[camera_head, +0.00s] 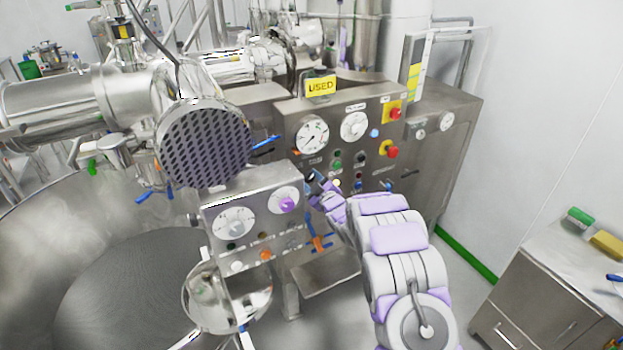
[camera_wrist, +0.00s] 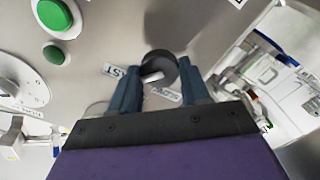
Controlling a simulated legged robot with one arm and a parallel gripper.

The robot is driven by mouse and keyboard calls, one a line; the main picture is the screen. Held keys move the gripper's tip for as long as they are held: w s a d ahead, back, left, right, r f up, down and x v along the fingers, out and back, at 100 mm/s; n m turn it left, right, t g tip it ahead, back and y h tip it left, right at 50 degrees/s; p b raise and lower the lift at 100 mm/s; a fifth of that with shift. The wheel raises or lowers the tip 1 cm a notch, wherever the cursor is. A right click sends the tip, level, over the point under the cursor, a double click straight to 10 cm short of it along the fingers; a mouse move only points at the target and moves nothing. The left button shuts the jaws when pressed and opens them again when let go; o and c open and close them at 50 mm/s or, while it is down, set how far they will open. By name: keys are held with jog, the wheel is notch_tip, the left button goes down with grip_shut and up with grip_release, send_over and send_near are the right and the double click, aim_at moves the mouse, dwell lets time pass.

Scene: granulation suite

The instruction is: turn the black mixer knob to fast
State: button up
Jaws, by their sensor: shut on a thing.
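The black mixer knob (camera_wrist: 160,66) is in the upper middle of the wrist view, on a grey metal panel. It has a white mark on its lower part. A FAST label (camera_wrist: 114,70) is to its left, partly hidden by a finger. A SLOW label (camera_wrist: 166,95) is below it. My gripper (camera_wrist: 158,85) has one blue finger on each side of the knob and is shut on it. In the head view, my gripper (camera_head: 316,186) reaches the right end of the small front panel, and I cannot make out the knob there.
A large steel bowl (camera_head: 35,240) is at left.

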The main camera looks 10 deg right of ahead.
jog(key=shift+f+m, duration=0.25)
jog(key=shift+m, duration=0.15)
jog(key=o, duration=0.7)
jog(key=shift+o, duration=0.6)
jog(key=shift+w+f, duration=0.1)
jog(key=shift+o, duration=1.2)
jog(key=shift+r, duration=0.25)
jog(key=v, duration=1.7)
jog(key=shift+s, duration=0.2)
jog(key=shift+d, duration=0.1)
